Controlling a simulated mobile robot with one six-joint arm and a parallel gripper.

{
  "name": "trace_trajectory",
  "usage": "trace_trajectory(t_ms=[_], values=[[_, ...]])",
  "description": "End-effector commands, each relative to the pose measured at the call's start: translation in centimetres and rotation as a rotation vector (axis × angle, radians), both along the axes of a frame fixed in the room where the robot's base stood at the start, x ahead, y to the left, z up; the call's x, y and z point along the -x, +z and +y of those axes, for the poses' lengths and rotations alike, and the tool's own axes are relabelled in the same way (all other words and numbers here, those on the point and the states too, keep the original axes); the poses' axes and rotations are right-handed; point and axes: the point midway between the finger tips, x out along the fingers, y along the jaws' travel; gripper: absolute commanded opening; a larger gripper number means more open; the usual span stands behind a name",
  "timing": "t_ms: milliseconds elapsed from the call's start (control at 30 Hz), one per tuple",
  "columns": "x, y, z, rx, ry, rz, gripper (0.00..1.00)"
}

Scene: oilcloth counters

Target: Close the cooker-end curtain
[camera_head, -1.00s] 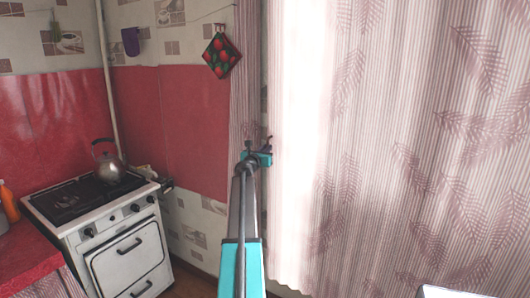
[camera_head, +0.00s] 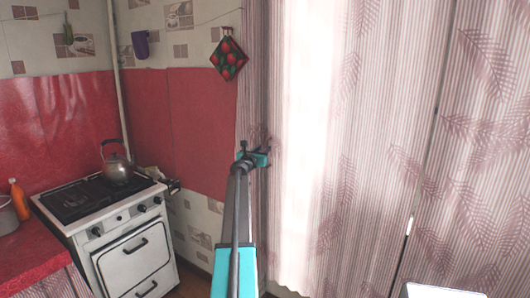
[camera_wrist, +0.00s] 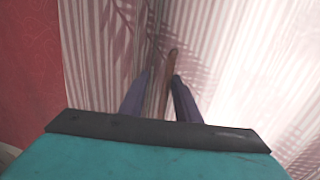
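The cooker-end curtain hangs as a narrow striped strip (camera_head: 252,90) beside the red wall panel. The striped fabric continues right through a brightly lit stretch to a leaf-patterned panel (camera_head: 370,130); I cannot tell where one cloth ends and the other begins. My gripper (camera_head: 262,157) is at the strip, about mid-height. In the wrist view, its two dark fingers (camera_wrist: 161,82) point at striped cloth, with a small gap between them. A thin brownish upright edge (camera_wrist: 171,60) shows between the fingertips. I cannot tell whether they pinch the cloth.
A white cooker (camera_head: 132,255) with a kettle (camera_head: 117,168) stands left, beside a red counter (camera_head: 30,255) with an orange bottle (camera_head: 20,200) and a pot (camera_head: 5,217). A patterned potholder (camera_head: 228,58) hangs left of the strip. A narrow slit (camera_head: 408,228) shows in the cloth at right.

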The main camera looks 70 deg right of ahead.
Motion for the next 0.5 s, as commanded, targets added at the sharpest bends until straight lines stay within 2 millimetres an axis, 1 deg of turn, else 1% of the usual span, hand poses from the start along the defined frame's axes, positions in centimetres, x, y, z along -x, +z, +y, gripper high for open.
trace_trajectory(t_ms=[267, 500], values=[[0.45, -0.14, -0.02, -0.002, -0.006, 0.001, 0.29], [0.45, -0.2, 0.92, -0.001, -0.007, 0.001, 0.29]])
